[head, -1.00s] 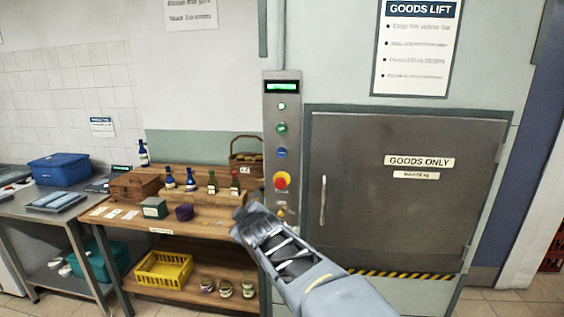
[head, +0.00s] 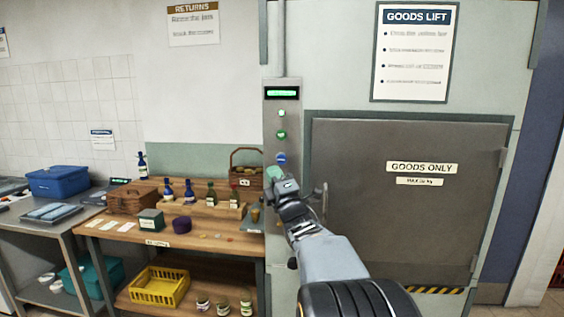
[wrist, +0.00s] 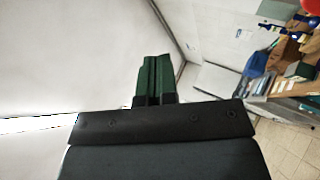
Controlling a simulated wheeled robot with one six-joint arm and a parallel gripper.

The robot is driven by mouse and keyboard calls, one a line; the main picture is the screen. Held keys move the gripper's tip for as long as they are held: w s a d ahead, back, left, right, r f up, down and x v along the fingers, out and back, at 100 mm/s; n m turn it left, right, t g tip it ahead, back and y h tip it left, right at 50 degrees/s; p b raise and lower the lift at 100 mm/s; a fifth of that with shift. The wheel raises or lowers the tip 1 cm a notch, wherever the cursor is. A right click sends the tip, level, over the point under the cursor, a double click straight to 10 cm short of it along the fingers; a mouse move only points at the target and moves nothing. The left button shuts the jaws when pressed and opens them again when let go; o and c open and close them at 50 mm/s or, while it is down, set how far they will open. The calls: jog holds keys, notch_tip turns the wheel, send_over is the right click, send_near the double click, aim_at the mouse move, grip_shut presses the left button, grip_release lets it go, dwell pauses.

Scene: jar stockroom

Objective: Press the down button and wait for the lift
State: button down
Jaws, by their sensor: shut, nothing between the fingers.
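The lift's grey control panel (head: 270,135) stands left of the closed goods lift door (head: 400,225). It has a lit green display (head: 282,93), two green buttons, the lower one (head: 281,135) larger, and a blue button (head: 281,158) below them. The button markings are too small to read. My gripper (head: 275,176) is shut and empty, with its tip just below the blue button in the picture; I cannot tell whether it touches the panel. It hides the red and yellow stop button's place. In the wrist view, the shut fingers (wrist: 153,78) point at a pale surface.
A wooden table (head: 225,245) left of the panel holds bottles, boxes and a basket (head: 247,177). A yellow crate (head: 160,286) and jars sit on its lower shelf. A metal bench (head: 50,228) with a blue bin (head: 58,181) stands further left.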

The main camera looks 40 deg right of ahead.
aim_at(281, 160)
jog(key=shift+w+d+p, duration=2.15)
jog(key=shift+w+d, duration=0.9)
jog(key=shift+w, duration=0.15)
jog(key=shift+w+d+f+b, duration=0.1)
jog(key=shift+w+d+b, duration=0.1)
jog(key=shift+b, duration=0.25)
